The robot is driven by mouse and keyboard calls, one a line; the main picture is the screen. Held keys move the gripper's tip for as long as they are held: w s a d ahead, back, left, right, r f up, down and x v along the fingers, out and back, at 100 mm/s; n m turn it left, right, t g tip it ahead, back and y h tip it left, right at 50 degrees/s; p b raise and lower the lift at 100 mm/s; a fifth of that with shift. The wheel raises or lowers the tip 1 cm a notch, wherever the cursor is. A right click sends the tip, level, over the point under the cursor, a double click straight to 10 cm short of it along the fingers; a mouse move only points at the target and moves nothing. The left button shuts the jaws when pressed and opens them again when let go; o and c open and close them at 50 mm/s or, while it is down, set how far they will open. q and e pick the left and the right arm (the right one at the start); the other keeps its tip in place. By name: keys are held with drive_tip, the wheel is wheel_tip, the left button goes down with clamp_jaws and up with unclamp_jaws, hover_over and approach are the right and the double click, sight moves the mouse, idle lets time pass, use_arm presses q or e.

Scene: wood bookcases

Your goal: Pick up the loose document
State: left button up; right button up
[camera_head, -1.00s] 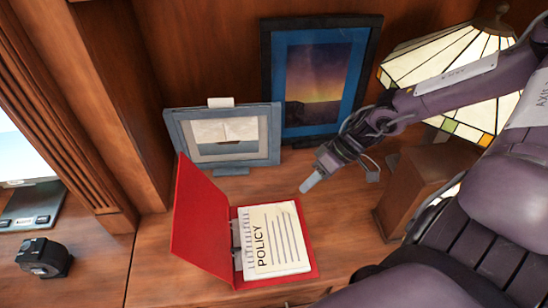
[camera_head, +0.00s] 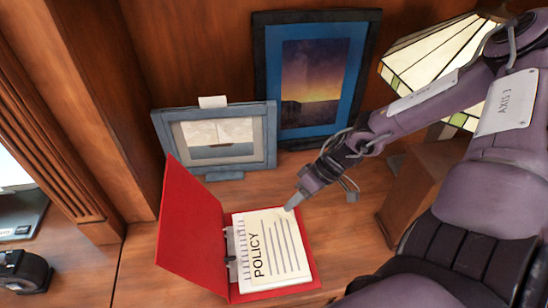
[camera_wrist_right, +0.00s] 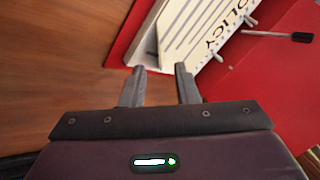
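The loose document (camera_head: 275,246), a cream page headed "POLICY", lies on a stack of pages in an open red binder (camera_head: 190,230) on the wooden shelf. In the right wrist view, the document (camera_wrist_right: 205,22) shows at the top with a raised corner. My right gripper (camera_head: 291,206) is at the document's upper right corner. In the right wrist view, the right gripper's (camera_wrist_right: 160,72) fingers are apart, with the pages' edge just ahead of and between the tips. Whether they touch the paper is unclear. My left gripper is not in view.
A grey-framed picture (camera_head: 218,143) and a blue-framed picture (camera_head: 312,80) stand behind the binder. A stained-glass lamp (camera_head: 430,55) with a wooden base (camera_head: 415,190) stands at the right. Bare shelf (camera_head: 140,270) shows left of the binder.

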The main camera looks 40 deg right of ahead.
drive_tip(key=shift+x, duration=0.95)
clamp_jaws()
